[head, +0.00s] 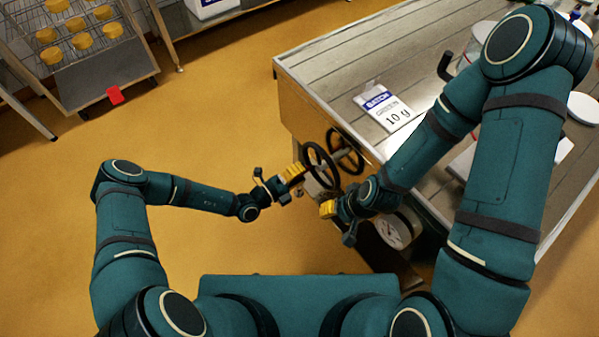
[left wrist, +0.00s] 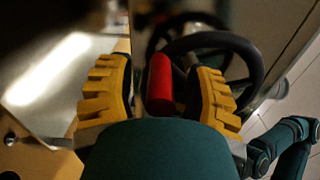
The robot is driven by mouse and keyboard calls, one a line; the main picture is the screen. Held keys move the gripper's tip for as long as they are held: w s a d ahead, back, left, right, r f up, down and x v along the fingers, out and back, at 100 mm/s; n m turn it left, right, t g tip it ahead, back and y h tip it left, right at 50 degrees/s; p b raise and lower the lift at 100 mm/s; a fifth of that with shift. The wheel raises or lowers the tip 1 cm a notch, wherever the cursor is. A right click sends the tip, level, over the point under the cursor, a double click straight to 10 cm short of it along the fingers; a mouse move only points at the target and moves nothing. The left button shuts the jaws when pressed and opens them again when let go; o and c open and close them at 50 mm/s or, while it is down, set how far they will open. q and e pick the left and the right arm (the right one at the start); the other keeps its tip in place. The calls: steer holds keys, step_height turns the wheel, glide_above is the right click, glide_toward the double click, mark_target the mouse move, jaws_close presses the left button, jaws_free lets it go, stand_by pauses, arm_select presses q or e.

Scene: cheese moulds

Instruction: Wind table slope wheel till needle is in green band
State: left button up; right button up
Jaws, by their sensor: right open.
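Two black handwheels stand at the table's left end in the head view, a nearer one (head: 319,165) and one behind it (head: 346,150). A black wheel rim (left wrist: 238,43) with a red handle (left wrist: 160,84) shows in the left wrist view. My left gripper (head: 291,174) is at the nearer wheel's left side. Its yellow fingers stand on both sides of the red handle, with a visible gap on each side. My right gripper (head: 327,208) is open just below the wheel. A round white dial (head: 398,230) is partly visible under the right arm; no needle or green band can be made out.
The floor (head: 205,125) between is clear.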

arm_select(q)
steer(key=shift+a, duration=0.1)
steer(key=v, duration=1.2)
